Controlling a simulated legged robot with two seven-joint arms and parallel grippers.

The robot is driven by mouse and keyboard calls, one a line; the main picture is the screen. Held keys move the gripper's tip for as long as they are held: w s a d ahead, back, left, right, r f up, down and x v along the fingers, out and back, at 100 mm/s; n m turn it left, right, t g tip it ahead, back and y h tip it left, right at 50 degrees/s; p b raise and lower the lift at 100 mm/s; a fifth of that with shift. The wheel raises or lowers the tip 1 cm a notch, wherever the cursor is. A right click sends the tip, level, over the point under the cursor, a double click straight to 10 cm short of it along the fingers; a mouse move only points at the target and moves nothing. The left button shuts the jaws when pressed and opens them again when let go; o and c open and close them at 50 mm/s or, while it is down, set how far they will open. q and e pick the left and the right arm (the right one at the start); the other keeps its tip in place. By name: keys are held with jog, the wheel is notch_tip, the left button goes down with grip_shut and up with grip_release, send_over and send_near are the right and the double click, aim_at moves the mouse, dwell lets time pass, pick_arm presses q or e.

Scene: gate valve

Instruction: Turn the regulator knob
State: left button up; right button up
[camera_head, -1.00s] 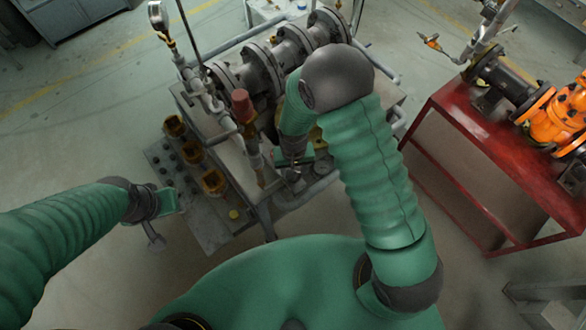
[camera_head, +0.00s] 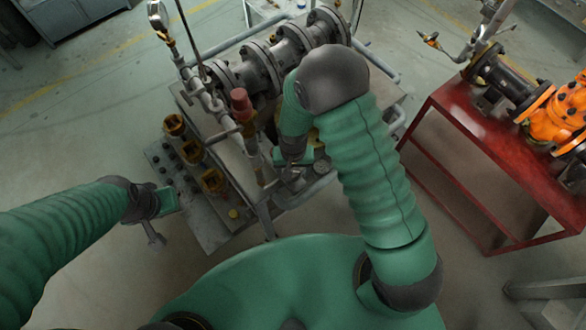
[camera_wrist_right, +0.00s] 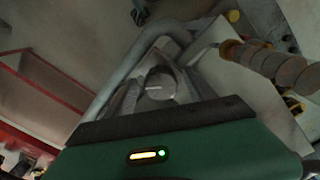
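A round grey knob-like part (camera_wrist_right: 159,84) with a pale line on its face shows in the right wrist view; I take it as the regulator knob. Dark grey finger shapes of my right gripper (camera_wrist_right: 158,98) seem to lie on either side of it; contact is not clear. In the head view my right gripper (camera_head: 293,165) points down at the front edge of the pipe rig, partly hidden by my arm. My left gripper (camera_head: 153,218) hangs left of the rig, away from it; its finger gap is not clear.
The pipe rig carries a flanged grey pipe (camera_head: 255,68), a red-brown capped cylinder (camera_head: 241,104), a pressure gauge (camera_head: 157,15) and several yellow-brown fittings on a grey box (camera_head: 207,225). A red table (camera_head: 470,125) with an orange valve (camera_head: 556,118) stands right. Floor between them is clear.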

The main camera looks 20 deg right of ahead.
jog(key=shift+w+r, duration=0.1)
jog(key=shift+r, duration=0.2)
notch_tip(320, 180, up, 16)
jog(key=shift+r+b, duration=0.15)
jog(key=shift+b, duration=0.2)
jog(key=s+d+n+t, duration=0.2)
jog(key=s+d+n, duration=0.1)
jog(key=s+d, duration=0.3)
jog(key=shift+s+d+t+b, duration=0.2)
jog(key=shift+s+t+b, duration=0.2)
jog(key=shift+s, duration=0.5)
jog(key=shift+s+r, duration=0.15)
dwell(1.3)
